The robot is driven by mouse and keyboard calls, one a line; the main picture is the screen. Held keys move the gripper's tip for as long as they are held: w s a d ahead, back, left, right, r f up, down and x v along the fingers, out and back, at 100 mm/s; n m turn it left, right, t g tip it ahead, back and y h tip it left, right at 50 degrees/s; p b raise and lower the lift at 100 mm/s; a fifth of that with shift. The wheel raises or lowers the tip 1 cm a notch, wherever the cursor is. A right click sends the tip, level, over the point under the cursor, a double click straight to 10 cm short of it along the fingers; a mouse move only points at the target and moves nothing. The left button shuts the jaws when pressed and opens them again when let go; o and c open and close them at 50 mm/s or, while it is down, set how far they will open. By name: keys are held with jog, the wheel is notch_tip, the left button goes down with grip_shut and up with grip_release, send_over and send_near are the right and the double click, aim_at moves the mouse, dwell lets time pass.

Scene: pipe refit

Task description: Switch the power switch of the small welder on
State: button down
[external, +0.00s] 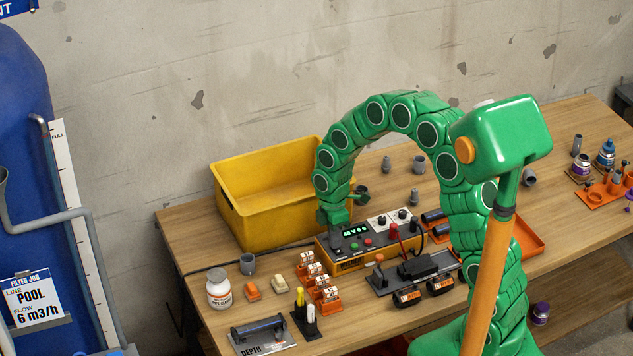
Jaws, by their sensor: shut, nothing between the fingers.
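My green arm arches over from the right and points down. My gripper (333,222) is at the welder's left rear corner, close to the panel left of the display. It is shut and empty. I cannot tell whether it touches the welder.
A yellow bin (270,225) stands right behind and left of my gripper. In front lie orange clip holders (326,298), a white jar (219,289) and a dark clamp fixture (412,270). Grey fittings (419,164) stand behind the welder. An orange tray (527,240) is to the right.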

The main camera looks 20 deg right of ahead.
notch_tip(320, 180, up, 14)
jog(key=w, duration=0.1)
jog(key=shift+w, duration=0.35)
dwell(0.4)
jog(key=s+d+r+m, duration=0.4)
jog(key=s+d, duration=0.2)
jog(key=s, duration=0.3)
jog(key=s+d+r+m, duration=0.5)
jog(key=s+d, duration=0.1)
jog(key=s, duration=0.3)
jog(key=s+d+m, duration=0.3)
jog(key=s+m, duration=0.1)
jog(key=s, duration=0.4)
jog(key=s+d+f+m, duration=0.1)
jog(key=s+d+m, duration=0.3)
jog(key=s, duration=0.5)
jog(key=shift+s+f+m, duration=0.15)
jog(key=shift+s+m, duration=0.1)
jog(key=shift+m, duration=0.25)
